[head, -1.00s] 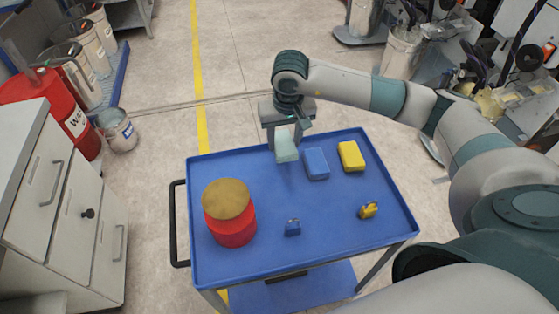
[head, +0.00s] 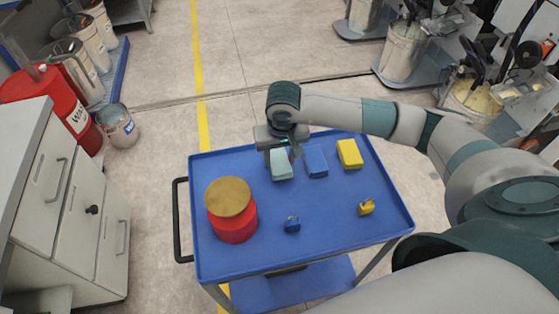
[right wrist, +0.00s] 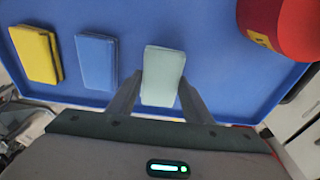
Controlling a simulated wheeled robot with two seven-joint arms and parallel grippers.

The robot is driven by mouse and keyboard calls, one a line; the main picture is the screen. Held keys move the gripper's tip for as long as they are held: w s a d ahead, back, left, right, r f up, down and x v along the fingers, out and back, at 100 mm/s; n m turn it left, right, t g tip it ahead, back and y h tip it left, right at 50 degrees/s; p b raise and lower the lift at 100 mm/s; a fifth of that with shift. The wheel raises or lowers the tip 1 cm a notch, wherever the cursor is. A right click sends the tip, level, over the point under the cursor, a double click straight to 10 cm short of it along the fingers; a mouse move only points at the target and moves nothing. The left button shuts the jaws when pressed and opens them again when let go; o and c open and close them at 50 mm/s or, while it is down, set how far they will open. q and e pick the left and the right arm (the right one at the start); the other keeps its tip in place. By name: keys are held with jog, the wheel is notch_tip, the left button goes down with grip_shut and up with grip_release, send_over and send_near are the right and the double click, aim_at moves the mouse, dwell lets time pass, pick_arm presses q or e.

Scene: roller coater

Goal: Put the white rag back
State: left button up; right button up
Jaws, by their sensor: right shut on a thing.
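The white rag (head: 281,166), a pale greenish-white folded block, is at the far edge of the blue cart top, left of the blue rag. My right gripper (head: 279,151) is over it, shut on its far end. In the right wrist view the white rag (right wrist: 162,75) sits between the two fingers (right wrist: 158,97), close to or on the cart surface; I cannot tell whether it touches. The blue rag (head: 315,161) and the yellow rag (head: 350,154) lie beside it to the right; the right wrist view also shows the blue rag (right wrist: 96,62) and the yellow rag (right wrist: 36,54). My left gripper is out of view.
The blue cart (head: 330,238) also holds a red can with a brown lid (head: 232,228) at left, a blue padlock (head: 292,224) and a yellow padlock (head: 366,207). The middle of the cart top is clear. White drawers (head: 70,190) stand to the left.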

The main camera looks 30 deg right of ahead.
jog(key=shift+f+p, duration=0.3)
jog(key=shift+f, duration=0.75)
jog(key=shift+f, duration=0.15)
jog(key=o, duration=0.9)
